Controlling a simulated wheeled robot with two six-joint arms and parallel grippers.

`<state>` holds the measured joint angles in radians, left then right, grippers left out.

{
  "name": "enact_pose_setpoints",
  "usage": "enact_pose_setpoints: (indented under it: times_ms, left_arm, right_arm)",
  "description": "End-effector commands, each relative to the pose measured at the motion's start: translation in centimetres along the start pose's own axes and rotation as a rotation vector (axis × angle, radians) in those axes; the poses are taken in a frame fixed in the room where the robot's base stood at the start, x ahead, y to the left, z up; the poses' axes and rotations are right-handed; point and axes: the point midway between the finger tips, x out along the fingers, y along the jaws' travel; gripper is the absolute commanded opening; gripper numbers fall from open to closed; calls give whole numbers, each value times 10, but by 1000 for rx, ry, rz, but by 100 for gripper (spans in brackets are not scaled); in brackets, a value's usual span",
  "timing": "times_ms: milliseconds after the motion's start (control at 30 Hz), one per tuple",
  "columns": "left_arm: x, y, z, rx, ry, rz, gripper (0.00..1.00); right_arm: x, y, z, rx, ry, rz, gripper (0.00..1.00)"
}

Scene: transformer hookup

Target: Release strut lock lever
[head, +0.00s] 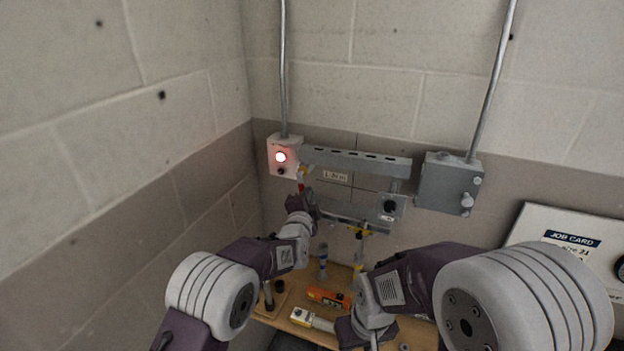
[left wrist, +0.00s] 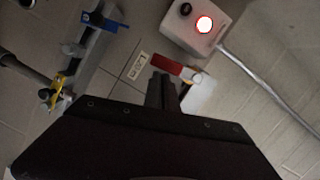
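A small red lever (head: 300,187) with a pale yellowish end sits under the lit box at the left end of the grey strut (head: 358,160). In the left wrist view the red lever (left wrist: 167,65) lies just beyond my fingertips. My left gripper (head: 302,198) is raised just below it. The left wrist view shows its dark fingers (left wrist: 163,88) close together, with nothing seen between them. Whether the tips touch the lever is unclear. My right gripper (head: 362,338) is low over the bench; its fingers cannot be made out.
A white box (head: 284,148) with a glowing red lamp is beside the lever. A grey box (head: 450,183) is on the wall at right. The wooden bench (head: 275,319) holds an orange tool (head: 328,298) and a yellow-white device (head: 302,316). A job card board (head: 565,243) stands at right.

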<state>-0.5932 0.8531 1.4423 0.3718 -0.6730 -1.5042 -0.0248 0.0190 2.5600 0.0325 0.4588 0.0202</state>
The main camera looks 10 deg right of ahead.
Motion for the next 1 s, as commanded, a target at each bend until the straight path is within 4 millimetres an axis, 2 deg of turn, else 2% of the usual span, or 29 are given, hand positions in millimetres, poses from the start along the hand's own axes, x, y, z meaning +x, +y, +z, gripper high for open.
enact_pose_setpoints:
  times_ms: [300,1000]
  left_arm:
    - [2,3,9,-2,-1,1,0]
    - [2,3,11,-3,-3,2,0]
  right_arm:
    - [12,0,1,0,0,0,36]
    - [14,0,1,0,0,0,36]
